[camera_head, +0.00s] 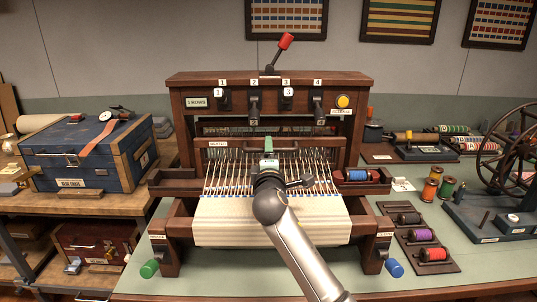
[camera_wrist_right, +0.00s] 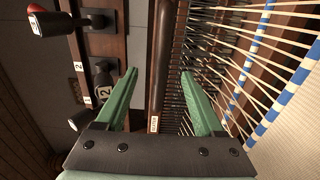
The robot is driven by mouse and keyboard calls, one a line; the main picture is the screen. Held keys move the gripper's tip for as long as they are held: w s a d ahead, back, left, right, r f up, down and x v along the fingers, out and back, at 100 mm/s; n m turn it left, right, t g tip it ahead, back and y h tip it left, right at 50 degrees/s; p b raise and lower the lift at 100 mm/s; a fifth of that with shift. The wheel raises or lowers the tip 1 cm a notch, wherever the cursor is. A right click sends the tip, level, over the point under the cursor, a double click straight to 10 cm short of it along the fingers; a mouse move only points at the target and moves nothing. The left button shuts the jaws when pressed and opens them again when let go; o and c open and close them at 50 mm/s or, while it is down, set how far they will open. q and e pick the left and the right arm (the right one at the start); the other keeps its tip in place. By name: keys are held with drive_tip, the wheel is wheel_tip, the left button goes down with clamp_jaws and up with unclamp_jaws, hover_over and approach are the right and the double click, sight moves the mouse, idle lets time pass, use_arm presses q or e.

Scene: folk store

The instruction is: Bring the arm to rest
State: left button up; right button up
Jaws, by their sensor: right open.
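My right arm reaches up from the bottom of the head view over the loom's pale cloth (camera_head: 225,222). Its gripper (camera_head: 268,146) is at the wooden bar in the middle of the loom (camera_head: 350,82), mostly hidden behind the wrist. In the right wrist view my right gripper (camera_wrist_right: 158,78) has its two green fingers apart. The labelled dark bar (camera_wrist_right: 160,60) runs between the fingers in the picture; I cannot tell whether they touch it. My left gripper is not in view.
White warp threads (camera_wrist_right: 255,50) lie close beside one finger. A red-knobbed lever (camera_head: 284,42) and numbered levers stand above. A blue chest (camera_head: 85,160) is at left. Spools on a rack (camera_head: 418,235) and a spinning wheel (camera_head: 510,150) are at right. Green table surface shows at front right.

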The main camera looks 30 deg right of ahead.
drive_tip(key=shift+w+d, duration=0.15)
drive_tip(key=shift+c, duration=0.2)
clamp_jaws()
idle(0.4)
